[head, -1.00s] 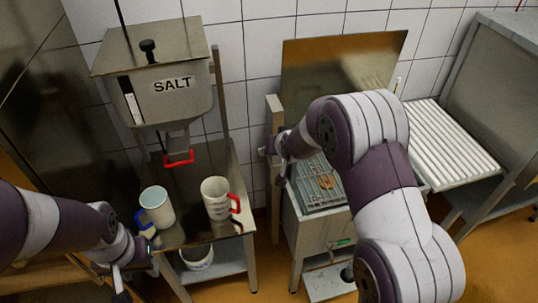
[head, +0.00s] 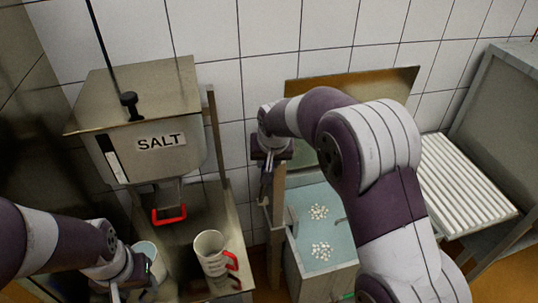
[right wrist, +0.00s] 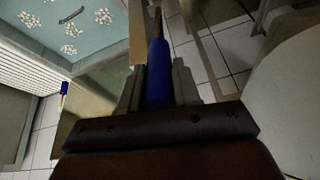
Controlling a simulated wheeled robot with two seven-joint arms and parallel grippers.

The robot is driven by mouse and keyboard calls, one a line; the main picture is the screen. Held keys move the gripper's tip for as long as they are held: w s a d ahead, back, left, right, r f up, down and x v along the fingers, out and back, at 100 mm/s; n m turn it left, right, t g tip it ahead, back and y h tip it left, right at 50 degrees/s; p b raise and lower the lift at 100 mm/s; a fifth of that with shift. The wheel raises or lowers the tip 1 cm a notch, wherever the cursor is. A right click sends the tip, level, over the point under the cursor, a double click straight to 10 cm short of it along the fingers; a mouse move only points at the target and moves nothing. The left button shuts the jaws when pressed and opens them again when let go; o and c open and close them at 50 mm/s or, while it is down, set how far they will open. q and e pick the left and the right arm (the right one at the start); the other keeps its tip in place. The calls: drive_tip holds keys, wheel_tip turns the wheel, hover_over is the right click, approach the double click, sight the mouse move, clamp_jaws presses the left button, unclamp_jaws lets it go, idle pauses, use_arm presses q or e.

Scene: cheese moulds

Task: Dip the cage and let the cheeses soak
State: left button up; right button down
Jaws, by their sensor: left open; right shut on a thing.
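The brine tank (head: 311,276) holds turquoise liquid with clusters of small white grains in it; the right wrist view shows the tank's liquid (right wrist: 85,40) at its upper left. I cannot make out the cage or any cheeses in the liquid. My right gripper (head: 266,185) is beside the tank's left back corner, partly hidden by its own wrist. In the right wrist view it is shut on a blue handle (right wrist: 158,75) that continues into a thin rod. My left gripper (head: 132,288) is open at the lower left, close to a pale mug (head: 146,252).
A salt hopper (head: 150,140) with a red handle (head: 169,215) stands over the metal table at left. A white mug with a red handle (head: 209,249) stands there. A ribbed white draining rack (head: 462,190) is right of the tank. My right arm hides part of the tank.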

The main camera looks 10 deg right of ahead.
drive_tip(key=shift+w+r, duration=0.1)
drive_tip(key=shift+r, duration=0.1)
drive_tip(key=c, duration=1)
unclamp_jaws()
drive_tip(key=shift+c, duration=0.2)
drive_tip(key=shift+o, duration=1.2)
drive_tip(key=shift+w, duration=0.1)
drive_tip(key=shift+f, duration=0.15)
drive_tip(key=shift+r+b, duration=0.35)
drive_tip(key=b+v, duration=0.3)
drive_tip(key=v, duration=0.3)
drive_tip(key=shift+s+r, duration=0.1)
drive_tip(key=shift+s, duration=0.15)
drive_tip(key=v, duration=0.5)
drive_tip(key=shift+r, duration=0.35)
